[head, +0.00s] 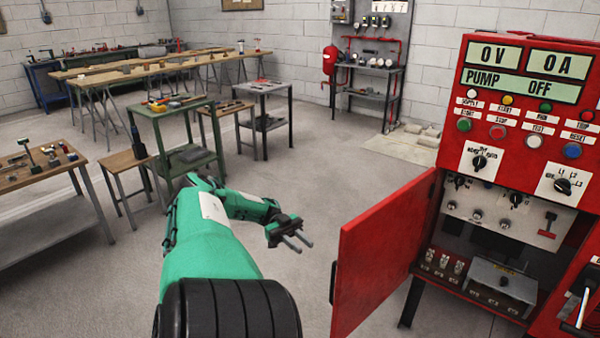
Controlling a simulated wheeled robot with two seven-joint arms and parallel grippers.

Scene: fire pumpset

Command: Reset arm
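My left arm (210,235) is green with a black ribbed sleeve and comes in from the bottom of the head view. It bends to the right at the elbow. My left gripper (298,241) is dark, with two thin fingers pointing right and a gap between them. It looks open and empty. It hangs in free air to the left of the red cabinet door (380,262) and does not touch it. My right gripper is not in view.
The red pump control cabinet (520,125) stands at the right. Its lower door is swung open towards the left, baring switches inside. Workbenches with tools, including a green table (172,125), stand behind and left. Floor (320,185) between them is clear.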

